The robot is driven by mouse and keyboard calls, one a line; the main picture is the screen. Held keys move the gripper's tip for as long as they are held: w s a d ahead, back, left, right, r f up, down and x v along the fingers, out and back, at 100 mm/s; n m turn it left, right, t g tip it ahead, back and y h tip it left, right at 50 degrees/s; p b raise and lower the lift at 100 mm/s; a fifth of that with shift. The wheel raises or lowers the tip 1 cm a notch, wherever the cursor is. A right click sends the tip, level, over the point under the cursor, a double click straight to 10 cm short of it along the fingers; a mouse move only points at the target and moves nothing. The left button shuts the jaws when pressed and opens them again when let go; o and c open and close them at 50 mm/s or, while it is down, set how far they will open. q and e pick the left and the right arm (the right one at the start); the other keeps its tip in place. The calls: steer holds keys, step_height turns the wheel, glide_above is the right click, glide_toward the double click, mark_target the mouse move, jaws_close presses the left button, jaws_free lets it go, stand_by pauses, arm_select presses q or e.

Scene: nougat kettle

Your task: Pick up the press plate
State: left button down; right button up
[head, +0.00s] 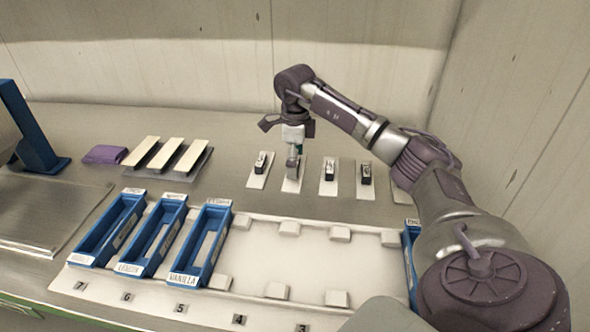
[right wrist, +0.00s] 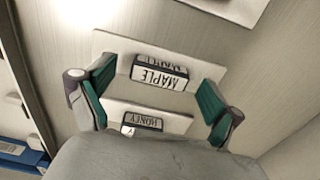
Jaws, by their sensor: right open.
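Several flat white plates, each with a small dark-edged label block on top, lie in a row on the counter; they look like press plates. My right gripper (head: 292,163) points down over the second plate from the left (head: 291,184) in the head view. In the right wrist view, the open fingers (right wrist: 156,88) stand to either side of a plate (right wrist: 112,48) whose block reads MAPLE (right wrist: 160,76). A nearer plate with a block reading HONEY (right wrist: 143,121) is partly hidden by my gripper body. Whether the fingers touch the plate is unclear. My left gripper is not in view.
Blue trays, one marked VANILLA (head: 200,245), stand in a white numbered rack (head: 270,262) in front. Neighbouring plates (head: 258,170) (head: 328,178) lie close on both sides. Cream bars (head: 165,155) and a purple cloth (head: 104,155) lie left, beside a blue-framed machine (head: 35,140).

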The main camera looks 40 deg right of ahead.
steer(key=shift+f, duration=0.25)
steer(key=c, duration=1.3)
